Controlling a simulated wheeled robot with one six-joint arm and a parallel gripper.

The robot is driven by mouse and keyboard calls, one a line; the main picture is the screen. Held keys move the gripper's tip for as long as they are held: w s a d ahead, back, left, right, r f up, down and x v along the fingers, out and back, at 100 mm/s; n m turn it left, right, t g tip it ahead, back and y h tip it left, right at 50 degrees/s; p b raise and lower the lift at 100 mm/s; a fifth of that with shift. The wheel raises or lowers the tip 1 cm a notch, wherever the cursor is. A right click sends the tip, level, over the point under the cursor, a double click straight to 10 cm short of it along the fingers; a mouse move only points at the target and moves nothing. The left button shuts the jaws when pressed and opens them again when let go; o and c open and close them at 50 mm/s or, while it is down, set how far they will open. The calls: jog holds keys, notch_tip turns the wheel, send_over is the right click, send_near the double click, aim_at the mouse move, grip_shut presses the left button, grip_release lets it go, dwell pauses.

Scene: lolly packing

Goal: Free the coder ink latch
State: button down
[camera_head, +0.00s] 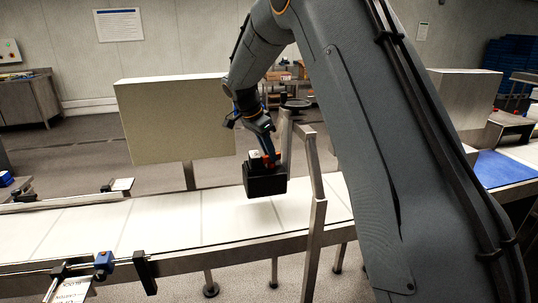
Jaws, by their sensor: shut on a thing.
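The coder is a black box (265,183) with a pale patch on top, beside a steel post over the conveyor. My gripper (268,157) reaches down from the arm to the top of this box. The fingertips and the latch are too small and dark to tell apart clearly, and whether the latch is freed cannot be seen.
The white conveyor belt (165,222) runs across below. A steel frame post (316,215) stands just right of the coder. A beige panel (172,120) stands behind it. Blue and black clamps (104,263) sit on the front rail. My arm hides much of the right side.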

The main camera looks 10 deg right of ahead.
jog(key=n+t, duration=0.1)
jog(key=n, duration=0.1)
jog(key=n+t+y+b, duration=0.1)
jog(key=n, duration=0.2)
jog(key=shift+s+d+r+n, duration=0.1)
jog(key=shift+s+d+n, duration=0.05)
jog(key=shift+n, duration=0.15)
jog(key=n+y+p, duration=0.1)
jog(key=n, duration=0.2)
jog(key=shift+s+d+r+t, duration=0.1)
jog(key=shift+t, duration=0.2)
jog(key=shift+n+y+p, duration=0.5)
jog(key=shift+n+p, duration=0.05)
jog(key=shift+n, duration=0.75)
jog(key=c, duration=1.7)
grip_release()
jog(key=shift+b+v, duration=0.9)
jog(key=shift+v, duration=2.9)
jog(key=shift+s, duration=0.15)
